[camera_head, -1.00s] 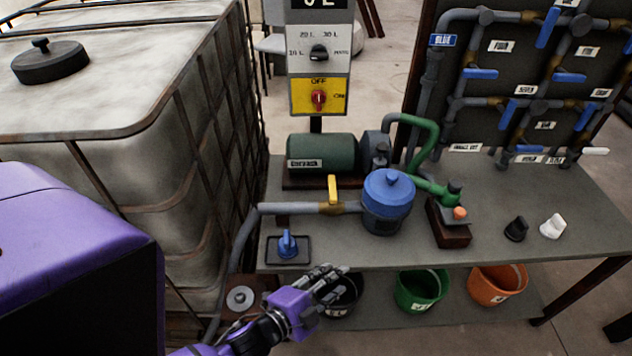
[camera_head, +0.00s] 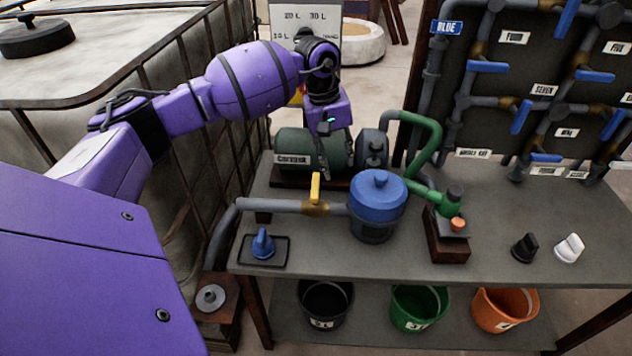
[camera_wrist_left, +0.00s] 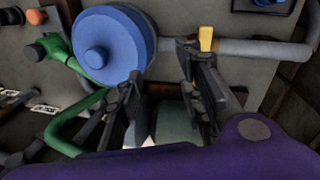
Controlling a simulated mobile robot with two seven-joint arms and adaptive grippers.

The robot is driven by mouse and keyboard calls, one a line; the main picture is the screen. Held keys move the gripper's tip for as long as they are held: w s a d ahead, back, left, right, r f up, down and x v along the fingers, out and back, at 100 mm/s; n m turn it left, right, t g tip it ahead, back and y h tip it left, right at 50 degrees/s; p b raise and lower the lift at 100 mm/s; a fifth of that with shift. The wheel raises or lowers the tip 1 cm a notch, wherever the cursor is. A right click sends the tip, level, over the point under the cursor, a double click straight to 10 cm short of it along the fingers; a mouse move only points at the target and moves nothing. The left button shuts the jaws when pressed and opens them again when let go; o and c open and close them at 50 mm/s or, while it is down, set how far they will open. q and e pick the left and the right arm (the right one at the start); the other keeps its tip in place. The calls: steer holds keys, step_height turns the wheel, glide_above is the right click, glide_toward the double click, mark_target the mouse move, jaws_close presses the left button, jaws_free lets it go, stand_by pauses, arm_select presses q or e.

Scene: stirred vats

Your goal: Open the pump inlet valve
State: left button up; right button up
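The pump inlet valve has a yellow handle (camera_head: 315,188) on a brass body (camera_head: 315,208) in the grey pipe, left of the blue-lidded strainer pot (camera_head: 376,198). The handle stands crosswise to the pipe. It also shows at the top of the left wrist view (camera_wrist_left: 206,38). My left gripper (camera_head: 323,160) points down over the bench, just behind the handle and in front of the green pump motor. In the left wrist view its fingers (camera_wrist_left: 165,85) are apart with nothing between them. One finger is close to the handle; contact cannot be told. My right gripper is out of view.
A blue knob (camera_head: 262,244) sits on the bench's front left. Green pipe (camera_head: 425,140) rises right of the pot. Black and white knobs (camera_head: 568,248) lie at right. A valve panel stands behind, a caged tank at left, and buckets below.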

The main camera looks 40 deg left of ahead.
arm_select(q)
steer(key=m+g+y, duration=0.1)
steer(key=m+y, duration=0.1)
glide_above(315, 184)
steer(key=shift+f, duration=0.45)
step_height(315, 184, down, 6)
steer(key=shift+f+b, duration=0.15)
steer(key=shift+b, duration=1.1)
steer(key=shift+f, duration=0.45)
steer(key=shift+c, duration=0.5)
jaws_close()
